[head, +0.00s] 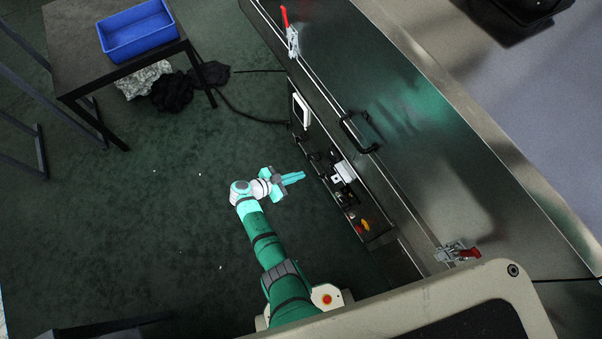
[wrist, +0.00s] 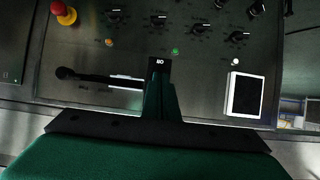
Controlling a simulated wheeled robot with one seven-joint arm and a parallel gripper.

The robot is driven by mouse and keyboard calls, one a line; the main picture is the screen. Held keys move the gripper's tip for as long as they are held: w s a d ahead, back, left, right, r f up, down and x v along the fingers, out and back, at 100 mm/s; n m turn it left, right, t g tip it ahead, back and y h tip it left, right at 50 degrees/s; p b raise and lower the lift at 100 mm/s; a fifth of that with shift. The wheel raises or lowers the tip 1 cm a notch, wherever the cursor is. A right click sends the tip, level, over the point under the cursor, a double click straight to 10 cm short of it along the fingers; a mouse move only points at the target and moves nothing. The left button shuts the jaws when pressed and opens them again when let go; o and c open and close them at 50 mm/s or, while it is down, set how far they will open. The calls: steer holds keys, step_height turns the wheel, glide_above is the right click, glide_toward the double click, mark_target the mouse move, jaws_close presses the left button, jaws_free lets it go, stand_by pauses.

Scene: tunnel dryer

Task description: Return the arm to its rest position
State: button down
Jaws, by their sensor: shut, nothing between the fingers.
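My gripper (head: 292,178) shows in the head view at the end of my green arm, in front of the dryer's control panel (head: 345,185). Its fingers are together and hold nothing. In the wrist view my shut fingers (wrist: 158,90) reach up across the panel (wrist: 200,75), which has several black knobs, a red and yellow emergency stop (wrist: 64,13), a small lit green light (wrist: 175,51) and a white-framed screen (wrist: 246,95). A black lever handle (wrist: 85,76) lies left of the fingers. Whether the fingertips touch the panel cannot be told.
The dryer's long metal cover (head: 400,120) fills the right, with a black handle (head: 360,133) and red-handled clamps (head: 290,35) (head: 458,253). A dark table (head: 80,65) with a blue bin (head: 138,30) stands upper left. Dark cloth (head: 172,92) lies beneath it. Green floor left of my arm is mostly clear.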

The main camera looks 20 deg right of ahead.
stand_by(0.5)
steer(key=s+a+f+n+t+y, duration=0.1)
steer(key=s+a+f+n+y, duration=0.25)
steer(key=s, duration=0.35)
steer(key=s+a+f+n+t+y, duration=0.1)
steer(key=s+a+f+n+y, duration=0.2)
steer(key=s, duration=0.5)
steer(key=s+a+r+n+t+y, duration=0.2)
steer(key=s+n+y, duration=0.1)
steer(key=s, duration=0.3)
steer(key=s+r+n+t, duration=0.2)
steer(key=s+r, duration=0.1)
steer(key=r, duration=1)
steer(key=s+a+r+n+t+y, duration=0.1)
steer(key=s+r+t, duration=0.2)
steer(key=r, duration=1.1)
steer(key=s+a+r+n+t+y, duration=0.1)
steer(key=s+r+n+t, duration=0.1)
steer(key=r, duration=1.1)
steer(key=shift+s+a+r+n+t, duration=0.3)
steer(key=shift+s+t, duration=0.4)
steer(key=shift+s, duration=0.5)
steer(key=shift+y, duration=0.25)
